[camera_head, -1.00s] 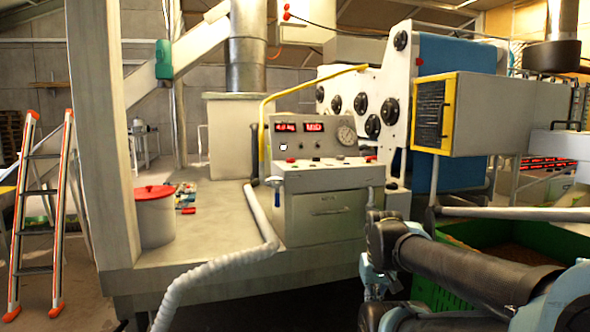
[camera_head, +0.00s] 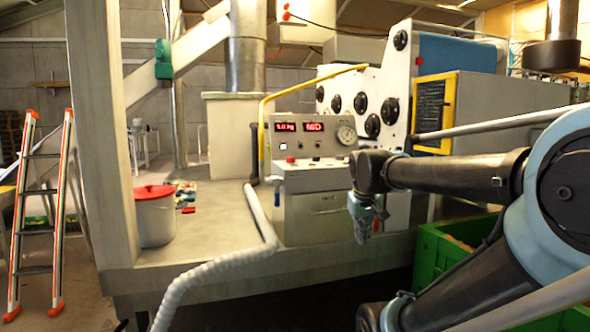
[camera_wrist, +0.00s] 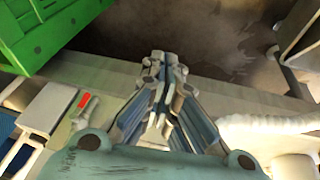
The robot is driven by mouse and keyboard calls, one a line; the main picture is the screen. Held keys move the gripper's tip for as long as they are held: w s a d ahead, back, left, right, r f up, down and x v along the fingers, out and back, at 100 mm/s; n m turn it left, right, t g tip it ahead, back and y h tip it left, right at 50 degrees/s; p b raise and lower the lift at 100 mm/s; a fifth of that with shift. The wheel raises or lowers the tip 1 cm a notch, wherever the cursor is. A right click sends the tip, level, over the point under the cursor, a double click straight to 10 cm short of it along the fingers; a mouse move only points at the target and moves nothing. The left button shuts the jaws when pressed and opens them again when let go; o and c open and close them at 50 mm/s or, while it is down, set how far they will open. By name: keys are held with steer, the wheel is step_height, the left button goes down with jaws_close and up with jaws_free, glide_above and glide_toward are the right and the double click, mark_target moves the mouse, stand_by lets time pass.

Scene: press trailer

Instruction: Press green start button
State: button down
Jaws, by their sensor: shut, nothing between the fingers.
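The control panel (camera_head: 318,150) stands on the trailer deck, with two red readouts, a round gauge and small knobs. I cannot make out a green start button; my arm hides the right end of the ledge. My gripper (camera_head: 363,238) points down in front of the box's right side, below ledge height and apart from it. In the wrist view my gripper (camera_wrist: 165,62) has its fingers together, with nothing between them.
A white ribbed hose (camera_head: 215,268) runs along the deck. A red-lidded bucket (camera_head: 155,215) stands at left, near an orange ladder (camera_head: 38,210). A green crate (camera_head: 440,255) is at right below the deck; it also shows in the wrist view (camera_wrist: 50,35). A yellow rail (camera_head: 290,85) rises behind the panel.

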steer(key=w+a+r+n+t, duration=0.1)
steer(key=w+a+r+n, duration=0.15)
steer(key=w+r, duration=0.7)
step_height(320, 180, up, 18)
steer(key=r+n+t, duration=0.1)
steer(key=n+t, duration=0.3)
glide_above(295, 166)
steer(key=w+a, duration=0.1)
steer(key=shift+w+f+y, duration=0.1)
steer(key=shift+f+y, duration=0.15)
steer(key=shift+y, duration=0.15)
steer(key=shift+f, duration=4.4)
steer(key=shift+f, duration=0.35)
